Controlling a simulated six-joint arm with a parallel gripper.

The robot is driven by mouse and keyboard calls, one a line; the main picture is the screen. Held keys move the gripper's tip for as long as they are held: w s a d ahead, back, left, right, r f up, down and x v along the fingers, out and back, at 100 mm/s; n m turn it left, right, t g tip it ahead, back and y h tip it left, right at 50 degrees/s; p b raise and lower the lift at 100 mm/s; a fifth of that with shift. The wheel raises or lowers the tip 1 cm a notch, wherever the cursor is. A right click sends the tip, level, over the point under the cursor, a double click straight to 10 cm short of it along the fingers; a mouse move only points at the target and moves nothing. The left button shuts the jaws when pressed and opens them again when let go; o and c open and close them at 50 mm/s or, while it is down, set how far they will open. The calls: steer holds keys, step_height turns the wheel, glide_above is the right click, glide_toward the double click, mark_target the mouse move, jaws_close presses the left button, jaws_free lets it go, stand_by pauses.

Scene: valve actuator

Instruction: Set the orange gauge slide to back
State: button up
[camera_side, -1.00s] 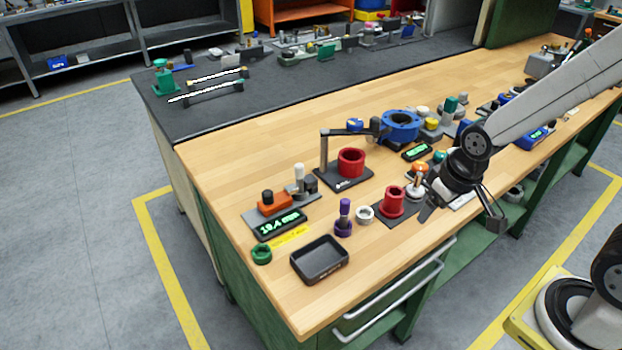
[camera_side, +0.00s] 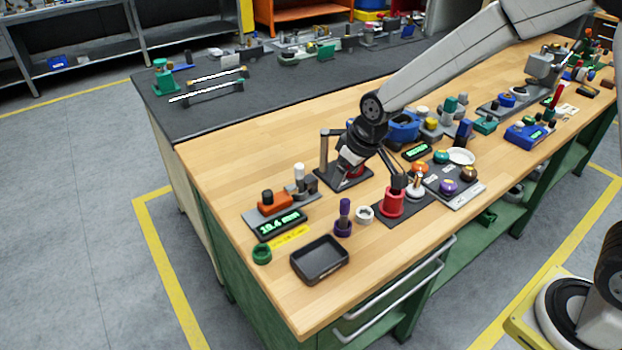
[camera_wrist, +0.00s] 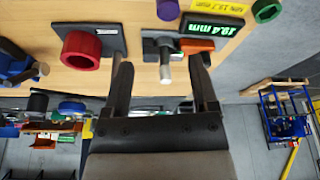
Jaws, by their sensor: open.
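The orange gauge slide (camera_side: 274,203) sits on its grey base (camera_side: 311,197) at the near left of the wooden bench, with a dark knob on top. A white-topped post stands beside it on the same base. The display (camera_side: 279,224) in front reads 19.4 mm. In the wrist view the orange slide (camera_wrist: 199,45) shows partly behind a finger, below the display. In the wrist view the grey post lies between my fingers (camera_wrist: 161,85).
A red ring (camera_wrist: 81,49) on a dark plate is left in the wrist view. A red cylinder (camera_side: 391,203) is to the right.

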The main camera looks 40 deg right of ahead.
mark_target(267, 191)
steer(key=w+a+f+n+y, duration=0.1)
steer(key=w+a+f+n, duration=0.1)
steer(key=w+a, duration=0.8)
steer(key=shift+w+a+f+n+t, duration=0.15)
steer(key=shift+w+a+n+t, duration=0.1)
steer(key=shift+w+n+t, duration=0.1)
steer(key=shift+f, duration=0.1)
steer(key=shift+x, duration=3.8)
jaws_close()
